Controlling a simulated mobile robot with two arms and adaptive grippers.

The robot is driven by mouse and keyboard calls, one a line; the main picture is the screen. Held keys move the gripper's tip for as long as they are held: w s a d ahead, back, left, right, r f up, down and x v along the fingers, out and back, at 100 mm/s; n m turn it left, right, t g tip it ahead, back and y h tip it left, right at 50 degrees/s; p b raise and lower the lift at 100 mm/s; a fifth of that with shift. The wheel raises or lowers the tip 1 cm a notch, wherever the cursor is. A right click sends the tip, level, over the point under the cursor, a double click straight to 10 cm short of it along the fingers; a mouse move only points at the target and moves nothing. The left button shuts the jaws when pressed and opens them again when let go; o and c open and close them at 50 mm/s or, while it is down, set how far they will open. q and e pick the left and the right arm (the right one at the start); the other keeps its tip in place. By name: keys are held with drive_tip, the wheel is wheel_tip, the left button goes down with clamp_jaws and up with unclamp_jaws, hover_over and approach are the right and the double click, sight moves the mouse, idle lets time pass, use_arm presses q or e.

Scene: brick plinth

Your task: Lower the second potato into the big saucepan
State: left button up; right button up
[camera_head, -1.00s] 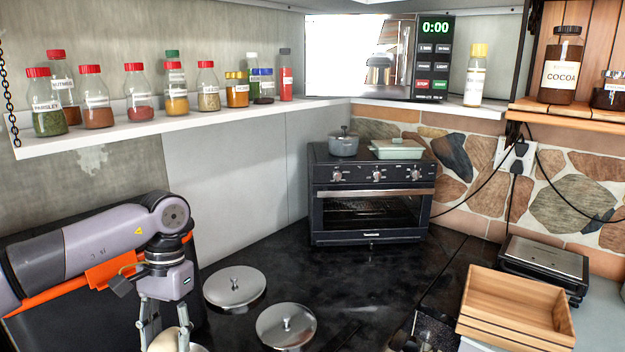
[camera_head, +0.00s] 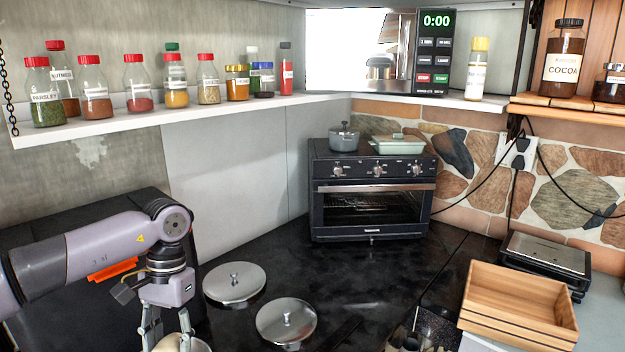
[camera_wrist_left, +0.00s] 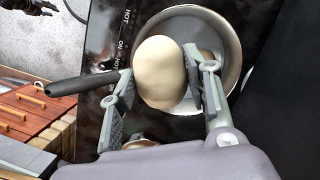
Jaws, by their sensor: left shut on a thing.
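A pale, smooth potato (camera_wrist_left: 160,73) is gripped between the two fingers of my left gripper (camera_wrist_left: 160,88) in the left wrist view. It lies over the opening of a round metal saucepan (camera_wrist_left: 229,42) with a black handle (camera_wrist_left: 82,83), which points left in that view. A small brownish shape shows inside the pan beside the right finger, mostly hidden. I cannot tell how far the potato is above the pan's floor. In the head view my left gripper (camera_head: 166,335) points down at the bottom left edge, where its fingertips and the pan are mostly cut off. My right gripper is not seen.
Two steel lids (camera_head: 234,284) (camera_head: 286,324) lie on the black counter right of my left gripper. A toaster oven (camera_head: 370,200) stands behind. A wooden crate (camera_head: 517,315) is at the right. A shelf (camera_head: 150,122) with several spice jars runs above my arm.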

use_arm(q)
drive_tip(key=shift+f, duration=0.1)
drive_tip(key=shift+f, duration=0.2)
drive_tip(key=shift+f+b, duration=1.6)
drive_tip(key=shift+f, duration=0.3)
drive_tip(key=shift+f+b, duration=2.1)
drive_tip(key=shift+f, duration=0.75)
drive_tip(key=shift+f+b, duration=0.8)
drive_tip(key=shift+f, duration=0.35)
drive_tip(key=shift+f+b, duration=1.05)
drive_tip(key=shift+f, duration=0.4)
